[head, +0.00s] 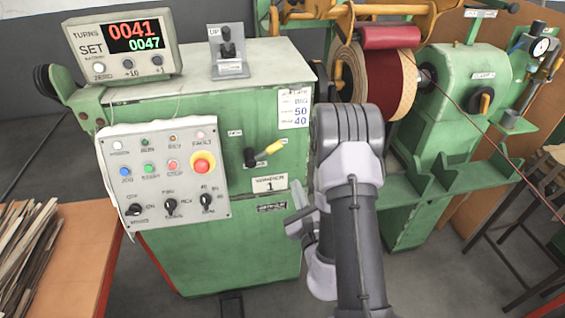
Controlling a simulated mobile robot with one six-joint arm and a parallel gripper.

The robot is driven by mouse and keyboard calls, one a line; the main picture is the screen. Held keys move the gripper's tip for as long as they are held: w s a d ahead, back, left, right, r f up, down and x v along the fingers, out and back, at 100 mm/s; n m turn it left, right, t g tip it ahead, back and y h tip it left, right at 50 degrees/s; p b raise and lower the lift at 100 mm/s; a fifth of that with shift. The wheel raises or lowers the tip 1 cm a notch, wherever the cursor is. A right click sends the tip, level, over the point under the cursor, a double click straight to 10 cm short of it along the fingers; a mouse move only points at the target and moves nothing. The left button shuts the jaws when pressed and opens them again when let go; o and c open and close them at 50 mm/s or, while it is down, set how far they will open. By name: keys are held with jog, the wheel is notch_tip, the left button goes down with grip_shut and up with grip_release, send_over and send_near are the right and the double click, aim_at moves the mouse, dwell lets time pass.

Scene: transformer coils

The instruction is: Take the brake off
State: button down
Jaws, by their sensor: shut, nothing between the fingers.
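A lever with a yellow handle (270,149) and a black hub sticks out of the front of the green winder cabinet (222,255). Its handle points up and to the right. Small labels sit above and below it, too small to read surely, so I cannot tell which marks the brake. My gripper (298,218) is partly in view, below and right of the lever and apart from it. It is shut and empty, partly hidden by my own arm.
A control panel (180,245) with lamps, switches and a red stop button (202,163) is left of the lever. A counter (123,45) and an up/down lever (228,50) stand on top. The coil (386,82) is behind my arm. Wood strips (25,245) lie lower left.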

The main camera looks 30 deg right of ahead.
jog(key=w+r+p, duration=0.1)
jog(key=w+r, duration=0.2)
jog(key=w, duration=0.6)
jog(key=shift+w+d+r, duration=0.2)
jog(key=shift+d+r, duration=0.05)
jog(key=shift+d, duration=0.05)
jog(key=shift+d, duration=0.1)
